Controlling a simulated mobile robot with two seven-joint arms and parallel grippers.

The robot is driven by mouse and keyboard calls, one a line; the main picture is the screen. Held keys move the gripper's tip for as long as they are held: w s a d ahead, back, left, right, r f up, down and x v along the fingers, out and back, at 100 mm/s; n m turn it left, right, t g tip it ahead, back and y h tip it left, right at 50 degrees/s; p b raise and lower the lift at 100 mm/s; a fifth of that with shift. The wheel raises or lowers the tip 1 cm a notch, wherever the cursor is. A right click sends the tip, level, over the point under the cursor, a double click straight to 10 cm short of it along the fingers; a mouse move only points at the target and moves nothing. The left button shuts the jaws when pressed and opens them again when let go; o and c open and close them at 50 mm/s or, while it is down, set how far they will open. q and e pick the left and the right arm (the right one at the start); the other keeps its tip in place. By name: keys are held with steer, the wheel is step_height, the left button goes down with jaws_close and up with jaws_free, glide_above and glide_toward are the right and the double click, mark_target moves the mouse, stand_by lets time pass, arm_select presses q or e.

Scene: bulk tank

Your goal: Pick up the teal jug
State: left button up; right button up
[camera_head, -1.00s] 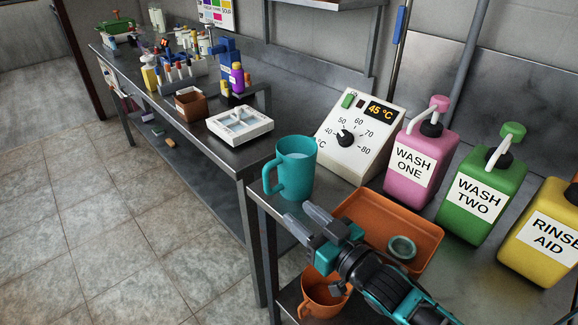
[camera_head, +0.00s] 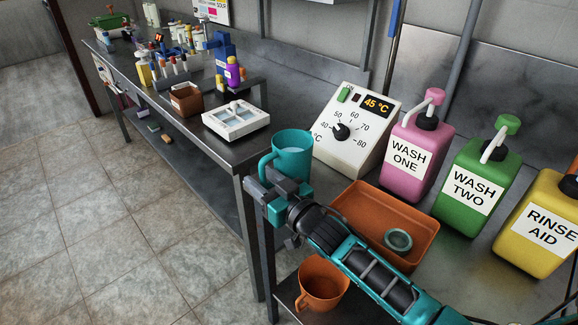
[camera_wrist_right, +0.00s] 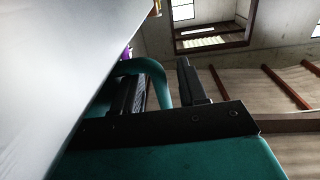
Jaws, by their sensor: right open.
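The teal jug (camera_head: 292,150) stands upright on the metal bench, left of the orange tray, with its handle on its left side. It holds something pale inside. My right gripper (camera_head: 267,180) is at the jug's lower left, by the handle, and partly covers the jug's lower part. In the right wrist view, the open fingers (camera_wrist_right: 165,92) show with the teal handle (camera_wrist_right: 150,68) curving between them. I cannot tell whether either finger touches it. My left gripper is not in view.
The orange tray (camera_head: 352,203) holds a small round ring (camera_head: 397,240). The temperature box (camera_head: 357,130) stands behind the jug. Pink (camera_head: 412,155), green (camera_head: 475,185) and yellow (camera_head: 540,228) bottles stand to the right. An orange mug (camera_head: 322,285) is lower down. A white tray (camera_head: 237,120) lies on the left bench.

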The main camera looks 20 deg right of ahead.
jaws_close()
stand_by(0.4)
stand_by(0.4)
